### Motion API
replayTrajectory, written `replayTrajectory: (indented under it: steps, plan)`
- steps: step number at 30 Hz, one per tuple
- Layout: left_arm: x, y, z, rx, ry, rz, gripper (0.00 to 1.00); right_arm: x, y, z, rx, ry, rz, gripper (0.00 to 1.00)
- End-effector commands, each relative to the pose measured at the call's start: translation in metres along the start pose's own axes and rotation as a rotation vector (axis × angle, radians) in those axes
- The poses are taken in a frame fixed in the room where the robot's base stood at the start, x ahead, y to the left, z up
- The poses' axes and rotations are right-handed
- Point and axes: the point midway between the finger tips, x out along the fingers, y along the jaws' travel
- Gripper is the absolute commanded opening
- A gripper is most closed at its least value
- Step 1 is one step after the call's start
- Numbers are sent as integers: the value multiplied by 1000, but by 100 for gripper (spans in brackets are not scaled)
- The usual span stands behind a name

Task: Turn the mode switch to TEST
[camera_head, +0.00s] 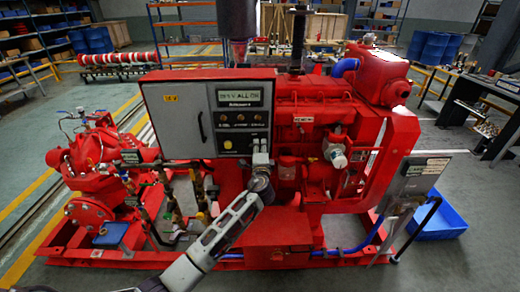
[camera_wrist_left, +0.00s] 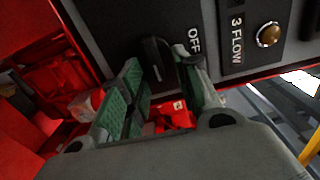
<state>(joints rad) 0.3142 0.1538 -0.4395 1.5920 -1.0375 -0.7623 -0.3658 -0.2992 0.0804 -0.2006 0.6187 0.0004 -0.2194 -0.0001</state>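The mode switch (camera_wrist_left: 155,57) is a black knob on a dark panel, with an OFF label beside it, in the left wrist view. Its position marks other than OFF do not show. My left gripper (camera_wrist_left: 158,72) is open, its green-padded fingers on either side of the knob near the tips. I cannot tell whether the pads touch it. In the head view my left gripper (camera_head: 261,152) is at the lower right of the grey control box (camera_head: 175,125) and hides the switch. My right gripper is not in view.
The panel has a lit display (camera_head: 240,97), lamps and a yellow button (camera_head: 228,145). A lamp (camera_wrist_left: 269,35) labelled 3 FLOW is near the switch. The red engine (camera_head: 315,115) stands right of the box. A blue bin (camera_head: 440,222) is on the floor at right.

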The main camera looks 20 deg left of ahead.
Motion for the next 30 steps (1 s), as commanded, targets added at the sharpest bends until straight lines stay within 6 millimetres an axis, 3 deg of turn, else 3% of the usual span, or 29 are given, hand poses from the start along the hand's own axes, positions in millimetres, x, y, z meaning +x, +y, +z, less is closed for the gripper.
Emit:
replayTrajectory:
  steps: [8, 30]
  plan:
    - [-18, 1, 0, 1, 1, 1, 32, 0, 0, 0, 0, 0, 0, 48]
    - [-98, 1, 0, 2, 1, 1, 32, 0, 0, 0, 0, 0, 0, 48]
